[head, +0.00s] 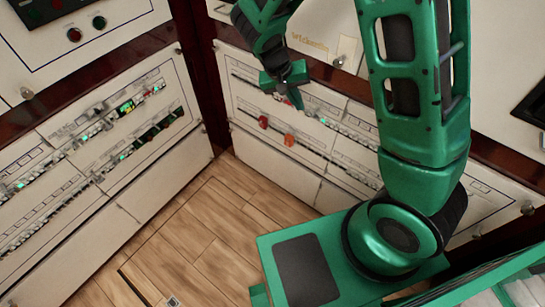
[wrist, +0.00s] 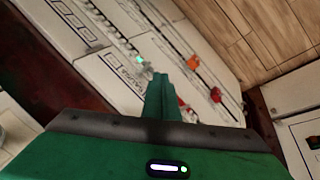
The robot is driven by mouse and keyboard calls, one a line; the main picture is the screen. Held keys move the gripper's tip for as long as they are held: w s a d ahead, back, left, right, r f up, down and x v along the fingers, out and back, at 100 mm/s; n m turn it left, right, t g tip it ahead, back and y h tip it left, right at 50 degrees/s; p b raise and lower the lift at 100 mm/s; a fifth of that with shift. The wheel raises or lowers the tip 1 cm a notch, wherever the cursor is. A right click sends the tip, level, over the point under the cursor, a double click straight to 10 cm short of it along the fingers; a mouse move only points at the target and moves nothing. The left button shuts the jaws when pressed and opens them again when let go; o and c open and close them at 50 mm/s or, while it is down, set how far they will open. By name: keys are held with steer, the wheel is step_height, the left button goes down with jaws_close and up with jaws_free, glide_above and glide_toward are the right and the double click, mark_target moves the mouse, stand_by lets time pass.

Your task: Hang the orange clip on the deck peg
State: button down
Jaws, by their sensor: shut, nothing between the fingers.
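The orange clip (head: 289,140) is small and sits on the breaker row of the right-hand panel in the head view. It also shows in the wrist view (wrist: 192,62), up and right of the fingertips. My gripper (head: 297,98) is shut and empty, pointing down in front of that panel. It is above the clip in the head picture and apart from it. Its closed fingers (wrist: 160,95) show in the wrist view. My green deck (head: 262,262) with a dark pad is at the lower middle; I cannot make out a peg on it.
A red piece (head: 263,122) sits left of the clip on the same row. Another breaker panel (head: 100,150) stands at the left, meeting the right-hand panel at a corner. Wooden floor (head: 190,240) between them is mostly clear.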

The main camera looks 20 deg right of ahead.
steer(key=w+a+f+t+h, duration=0.1)
steer(key=a+f+h, duration=0.15)
steer(key=f, duration=0.45)
steer(key=w+a+f+h, duration=0.1)
steer(key=a+f+h, duration=0.15)
steer(key=f, duration=0.45)
steer(key=t+h, duration=0.5)
steer(key=t, duration=0.4)
glide_toward(289, 140)
steer(key=x, duration=0.6)
steer(key=shift+w+f+n, duration=0.3)
steer(key=shift+w+f, duration=0.1)
steer(key=shift+f, duration=0.1)
steer(key=shift+w, duration=0.1)
steer(key=v, duration=1.3)
steer(key=shift+a+r, duration=0.15)
steer(key=shift+a, duration=0.05)
steer(key=shift+d, duration=0.1)
steer(key=x, duration=1.3)
